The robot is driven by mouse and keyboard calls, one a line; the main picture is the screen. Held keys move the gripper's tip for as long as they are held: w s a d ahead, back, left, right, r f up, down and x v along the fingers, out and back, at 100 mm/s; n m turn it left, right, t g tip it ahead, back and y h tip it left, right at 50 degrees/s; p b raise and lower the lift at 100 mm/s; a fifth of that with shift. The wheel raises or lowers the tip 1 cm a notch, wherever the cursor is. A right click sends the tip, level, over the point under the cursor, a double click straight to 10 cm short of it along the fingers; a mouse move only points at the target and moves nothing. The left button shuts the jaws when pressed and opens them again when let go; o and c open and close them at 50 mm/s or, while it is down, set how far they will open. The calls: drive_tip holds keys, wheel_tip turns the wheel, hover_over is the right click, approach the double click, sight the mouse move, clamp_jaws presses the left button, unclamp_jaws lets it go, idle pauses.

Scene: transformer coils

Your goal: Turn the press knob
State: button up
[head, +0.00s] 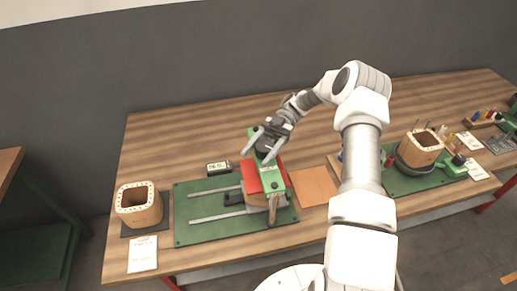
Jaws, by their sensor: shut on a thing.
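The press (270,178) has a green top bar and red side plates. It stands on the right part of a green base board (208,235) with two pale rails. My gripper (265,152) reaches down from the upper right to the far part of the green bar. Its two grey fingers are on either side of the small dark press knob (263,146), and it is shut on it. The fingers partly hide the knob, so I cannot tell how far it is turned.
A small display box (218,168) sits behind the board. A wooden coil former (139,204) and a paper card (143,254) are at left. An orange square sheet (314,186) lies right of the press. Another coil former (420,148) stands farther right, beyond my arm.

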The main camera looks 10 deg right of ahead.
drive_tip(key=o, duration=1.4)
drive_tip(key=shift+w, duration=0.1)
